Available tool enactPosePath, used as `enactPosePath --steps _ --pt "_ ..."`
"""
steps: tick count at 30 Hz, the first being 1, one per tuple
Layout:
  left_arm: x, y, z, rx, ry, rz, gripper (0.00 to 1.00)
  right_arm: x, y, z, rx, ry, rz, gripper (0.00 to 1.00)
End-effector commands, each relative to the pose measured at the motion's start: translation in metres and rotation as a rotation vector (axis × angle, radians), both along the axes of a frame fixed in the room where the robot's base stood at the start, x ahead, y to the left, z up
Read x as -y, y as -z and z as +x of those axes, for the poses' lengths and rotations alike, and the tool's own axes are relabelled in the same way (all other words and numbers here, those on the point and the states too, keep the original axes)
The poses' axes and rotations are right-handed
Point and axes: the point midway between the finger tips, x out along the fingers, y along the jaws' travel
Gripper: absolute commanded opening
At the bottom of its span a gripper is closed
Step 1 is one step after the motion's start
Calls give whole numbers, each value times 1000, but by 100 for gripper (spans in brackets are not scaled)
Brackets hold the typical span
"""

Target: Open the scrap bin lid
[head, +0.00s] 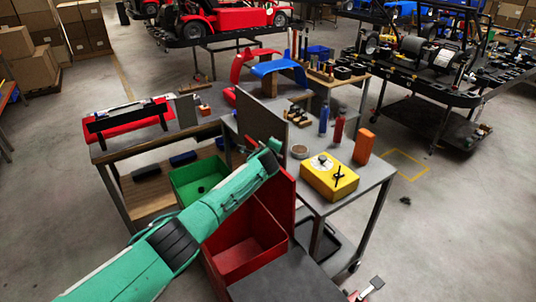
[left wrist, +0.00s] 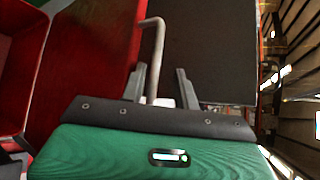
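The red scrap bin (head: 238,258) stands at the front of the bench, and I see into its open top. A red panel, which looks like its lid (head: 284,198), stands steeply raised at its right side. In the left wrist view a red surface (left wrist: 95,45) fills the upper left, and a grey bar handle (left wrist: 158,45) shows at its edge. My left gripper (head: 272,150) is at the panel's upper end. In the left wrist view its fingers (left wrist: 160,88) are apart, with the handle's lower end between them. Contact is unclear. My right gripper is not in view.
A green bin (head: 195,178) stands behind the red one. An upright dark panel (head: 260,122) is close to my left gripper. A yellow box (head: 328,176) and an orange block (head: 364,146) sit on the bench to the right. A dark flat surface (head: 285,280) lies in front.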

Motion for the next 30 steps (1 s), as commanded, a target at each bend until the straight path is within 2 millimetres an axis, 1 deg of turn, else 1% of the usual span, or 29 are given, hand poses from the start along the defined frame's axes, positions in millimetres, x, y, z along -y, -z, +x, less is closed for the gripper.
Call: enactPosePath --steps 3,12,30 --pt "-1 -7 -10 1 2 -1 30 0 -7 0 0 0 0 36" --pt "-2 -18 -37 3 2 -1 30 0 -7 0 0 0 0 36" --pt "-5 -46 -100 6 2 0 30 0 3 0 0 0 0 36"
